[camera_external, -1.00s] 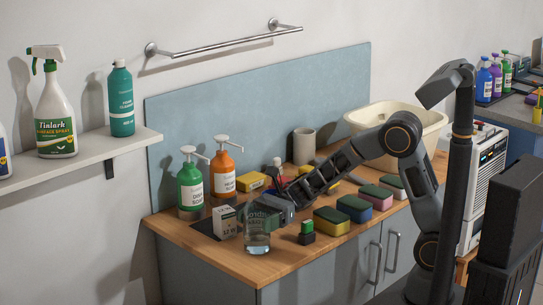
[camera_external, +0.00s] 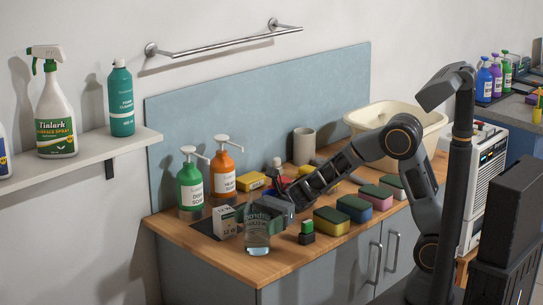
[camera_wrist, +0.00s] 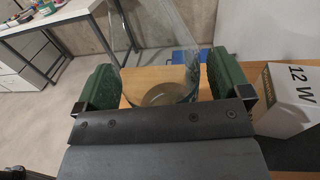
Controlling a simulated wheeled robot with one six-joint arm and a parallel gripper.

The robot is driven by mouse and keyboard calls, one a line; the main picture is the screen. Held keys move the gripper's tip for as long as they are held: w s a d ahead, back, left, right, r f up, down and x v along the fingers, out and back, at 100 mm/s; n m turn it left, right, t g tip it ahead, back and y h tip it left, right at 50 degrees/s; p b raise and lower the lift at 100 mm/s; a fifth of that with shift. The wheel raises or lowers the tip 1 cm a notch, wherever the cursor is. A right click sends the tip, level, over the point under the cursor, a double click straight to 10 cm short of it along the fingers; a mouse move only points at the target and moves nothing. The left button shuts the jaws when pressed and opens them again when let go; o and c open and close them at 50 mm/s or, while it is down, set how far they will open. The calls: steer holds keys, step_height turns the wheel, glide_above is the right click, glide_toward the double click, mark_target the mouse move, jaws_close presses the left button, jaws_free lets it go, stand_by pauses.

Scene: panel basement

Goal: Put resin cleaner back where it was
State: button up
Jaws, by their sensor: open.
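I cannot read "resin cleaner" on any label. A clear container (camera_external: 257,238) with an indistinct pale label stands upright at the counter's front edge. In the wrist view its see-through wall and round bottom (camera_wrist: 168,93) show between my green finger pads. My gripper (camera_external: 264,212) is low behind the container's upper part, with its jaws open. In the wrist view my gripper (camera_wrist: 160,85) has a pad on each side of the container, with a small gap at each. Whether the container is fully between the pads or just beyond them is hard to tell.
A white "12 W" box (camera_external: 225,222) is close left of the container, also in the wrist view (camera_wrist: 288,100). A green soap bottle (camera_external: 190,187) and an orange one (camera_external: 222,174) stand behind. Sponges (camera_external: 331,221) lie right.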

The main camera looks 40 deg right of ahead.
steer(key=shift+r+p, duration=0.25)
steer(key=shift+p, duration=0.2)
steer(key=d, duration=0.2)
steer(key=d+b, duration=0.1)
steer(key=d, duration=0.2)
steer(key=w+d, duration=0.1)
steer(key=d, duration=0.1)
steer(key=shift+d+f+b, duration=0.1)
steer(key=shift+d+b, duration=0.15)
steer(key=shift+b, duration=0.1)
